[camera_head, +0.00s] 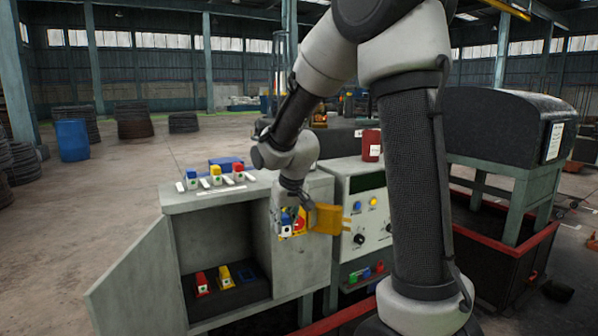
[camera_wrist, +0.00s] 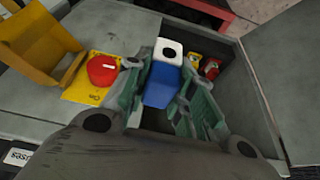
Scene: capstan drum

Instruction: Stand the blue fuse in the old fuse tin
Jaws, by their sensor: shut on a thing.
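My gripper (camera_head: 287,216) is in front of the grey cabinet's right front panel. It is shut on the blue fuse (camera_head: 286,221). In the wrist view the blue fuse (camera_wrist: 160,86) lies between the two green-grey fingers of my gripper (camera_wrist: 161,78), its white end pointing away from the palm. The fuse is held clear of the cabinet, beside the red button.
The cabinet's door (camera_head: 140,280) is open. A red button (camera_head: 299,224) with a raised yellow cover (camera_head: 328,218) is close to my gripper. Blue, yellow and red fuses stand on top.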

